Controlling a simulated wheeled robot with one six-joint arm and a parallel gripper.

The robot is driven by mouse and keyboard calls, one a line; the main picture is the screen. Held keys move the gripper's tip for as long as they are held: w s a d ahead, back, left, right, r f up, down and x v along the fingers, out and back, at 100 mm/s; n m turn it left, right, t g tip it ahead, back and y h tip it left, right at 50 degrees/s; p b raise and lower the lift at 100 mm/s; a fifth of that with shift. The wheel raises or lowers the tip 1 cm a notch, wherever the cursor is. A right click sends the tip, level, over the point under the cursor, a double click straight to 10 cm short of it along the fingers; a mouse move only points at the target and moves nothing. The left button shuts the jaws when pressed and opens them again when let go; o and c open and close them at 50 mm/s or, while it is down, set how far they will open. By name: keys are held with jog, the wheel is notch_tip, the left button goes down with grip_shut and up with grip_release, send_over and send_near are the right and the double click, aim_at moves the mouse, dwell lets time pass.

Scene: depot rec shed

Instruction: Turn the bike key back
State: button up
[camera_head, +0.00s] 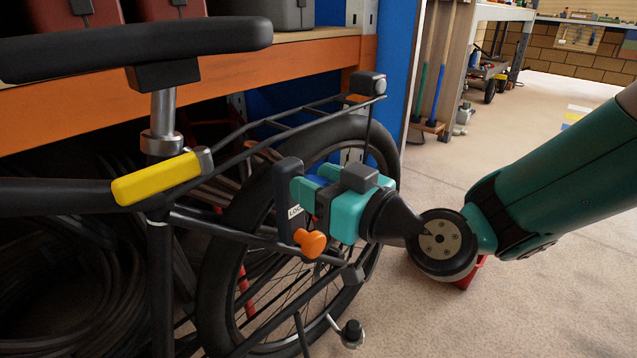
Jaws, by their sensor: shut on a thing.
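A black bike stands at the left, with its rear wheel (236,245) near the middle. A dark ring-lock housing (285,190) with a partly covered "LOCK" label is mounted at this wheel. An orange knob (311,242) sticks out at its lower end. My teal gripper (302,186) reaches in from the right, with its fingertips at the upper part of the housing. It is shut on the bike key (319,182), of which only a small blue piece shows between the fingers. The fingers hide the rest, so the key's angle cannot be told.
A black saddle (140,48) and a yellow bar (157,178) on the frame are at the left. A rear rack (262,128) passes above the wheel. An orange-edged shelf (310,62) stands behind. A red object (474,273) is partly hidden behind my wrist. Open floor lies right.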

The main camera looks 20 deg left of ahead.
jog(key=m, duration=0.4)
jog(key=m+p, duration=0.1)
jog(key=m, duration=0.4)
jog(key=shift+w+d+p, duration=0.1)
jog(key=shift+p, duration=0.25)
jog(key=m+p, duration=0.1)
jog(key=m, duration=0.2)
jog(key=shift+m, duration=0.3)
jog(key=m+p, duration=0.2)
jog(key=m, duration=0.2)
jog(key=shift+w+f+m, duration=0.1)
jog(key=shift+f+m, duration=0.05)
jog(key=shift+m, duration=0.25)
jog(key=o, duration=0.9)
